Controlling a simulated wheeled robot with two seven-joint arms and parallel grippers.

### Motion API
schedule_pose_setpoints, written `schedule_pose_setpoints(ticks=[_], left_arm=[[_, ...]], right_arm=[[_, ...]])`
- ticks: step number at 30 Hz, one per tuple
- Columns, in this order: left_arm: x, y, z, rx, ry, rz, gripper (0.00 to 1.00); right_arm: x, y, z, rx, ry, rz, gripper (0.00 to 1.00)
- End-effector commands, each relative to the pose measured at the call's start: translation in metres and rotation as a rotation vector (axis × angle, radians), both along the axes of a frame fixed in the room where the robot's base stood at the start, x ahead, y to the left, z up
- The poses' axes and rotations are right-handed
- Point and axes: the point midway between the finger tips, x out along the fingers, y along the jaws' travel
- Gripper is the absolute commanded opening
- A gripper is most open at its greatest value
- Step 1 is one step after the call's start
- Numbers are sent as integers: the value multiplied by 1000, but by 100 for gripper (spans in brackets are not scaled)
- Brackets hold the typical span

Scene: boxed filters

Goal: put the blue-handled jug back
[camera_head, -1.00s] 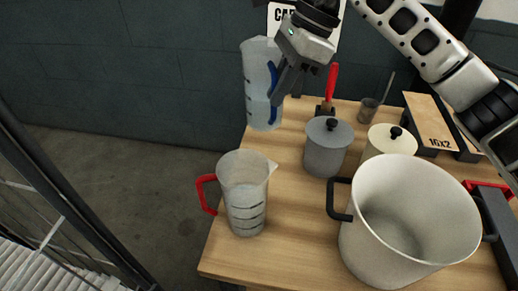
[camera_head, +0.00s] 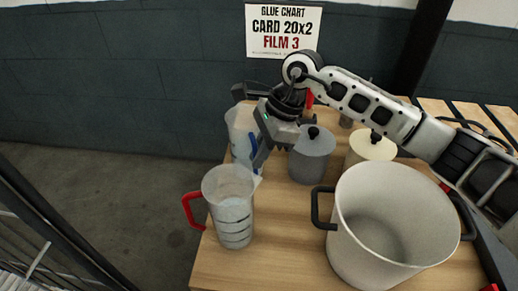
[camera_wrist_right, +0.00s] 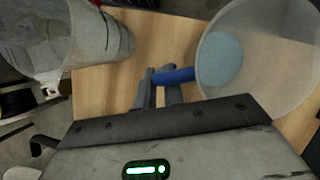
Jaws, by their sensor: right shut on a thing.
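The blue-handled jug (camera_head: 239,128) is a translucent jug at the far left of the table, behind the red-handled jug. My right gripper (camera_head: 257,160) is shut on its blue handle, which is partly hidden by the gripper in the head view. In the right wrist view the fingers (camera_wrist_right: 160,88) close on the blue handle, and the jug (camera_wrist_right: 222,60) stands to the right of them. From these views I cannot tell whether its base touches the table. My left gripper is not in view.
The red-handled measuring jug (camera_head: 230,208) stands close in front at the table's left edge. A grey lidded canister (camera_head: 311,158), a cream lidded canister (camera_head: 371,149) and a large pot (camera_head: 345,235) stand to the right. Wooden tabletop (camera_head: 275,240) is bare between the jug and the pot.

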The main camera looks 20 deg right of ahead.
Motion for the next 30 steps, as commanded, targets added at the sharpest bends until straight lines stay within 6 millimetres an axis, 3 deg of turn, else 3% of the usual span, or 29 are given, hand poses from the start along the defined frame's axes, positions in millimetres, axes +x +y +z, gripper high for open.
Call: schedule_pose_setpoints(ticks=[9,10,12,24,30], left_arm=[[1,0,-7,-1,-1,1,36],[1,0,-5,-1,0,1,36],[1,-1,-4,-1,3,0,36],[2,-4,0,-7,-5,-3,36],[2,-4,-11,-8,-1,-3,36]], right_arm=[[1,1,-3,3,-5,1,0],[0,0,-3,1,-2,1,16],[0,0,-2,1,-2,1,32],[1,-2,5,1,-3,0,32],[2,-17,38,1,-8,0,32]])
